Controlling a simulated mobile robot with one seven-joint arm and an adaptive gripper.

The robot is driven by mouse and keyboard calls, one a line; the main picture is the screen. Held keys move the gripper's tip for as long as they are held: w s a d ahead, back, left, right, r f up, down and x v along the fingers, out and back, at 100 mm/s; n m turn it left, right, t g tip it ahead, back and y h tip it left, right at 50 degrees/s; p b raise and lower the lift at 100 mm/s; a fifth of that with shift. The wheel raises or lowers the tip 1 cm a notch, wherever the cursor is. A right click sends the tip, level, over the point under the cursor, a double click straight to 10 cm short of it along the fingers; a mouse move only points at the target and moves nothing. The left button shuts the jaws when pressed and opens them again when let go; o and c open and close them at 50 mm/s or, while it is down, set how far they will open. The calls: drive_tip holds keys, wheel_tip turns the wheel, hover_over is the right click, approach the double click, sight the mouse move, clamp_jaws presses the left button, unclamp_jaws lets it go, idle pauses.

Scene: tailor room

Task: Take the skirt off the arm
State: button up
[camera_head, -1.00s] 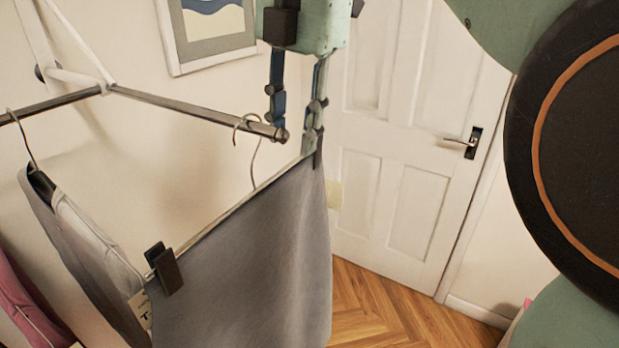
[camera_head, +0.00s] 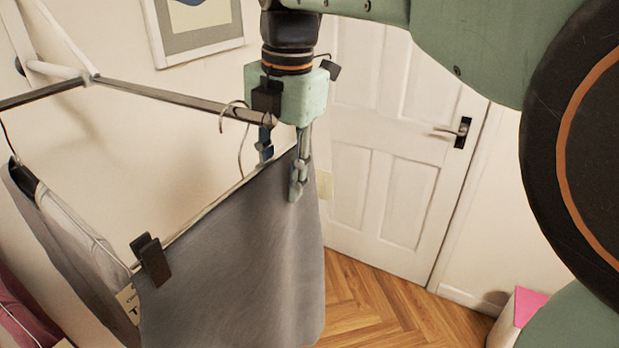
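The grey skirt (camera_head: 235,265) hangs from a wire hanger (camera_head: 205,213) with dark clips. The hanger's hook loops over the metal arm of the rail (camera_head: 175,97) close to its free end. My gripper (camera_head: 282,172) points down at the skirt's upper right corner. One finger is in front of the skirt's right edge; the other is on the far side of the hanger, mostly hidden by the rail end and cloth. The fingers stand apart, with the hanger's right end between them. Contact with the cloth cannot be told.
Another garment on a hanger (camera_head: 75,245) hangs left of the skirt, with a pink garment (camera_head: 22,318) beyond it. A framed picture (camera_head: 197,30) is on the wall behind. A white door (camera_head: 385,150) stands at the back, with open wooden floor (camera_head: 375,310) before it.

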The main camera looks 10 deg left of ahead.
drive_tip(key=shift+f, duration=0.1)
drive_tip(key=shift+c, duration=0.4)
clamp_jaws()
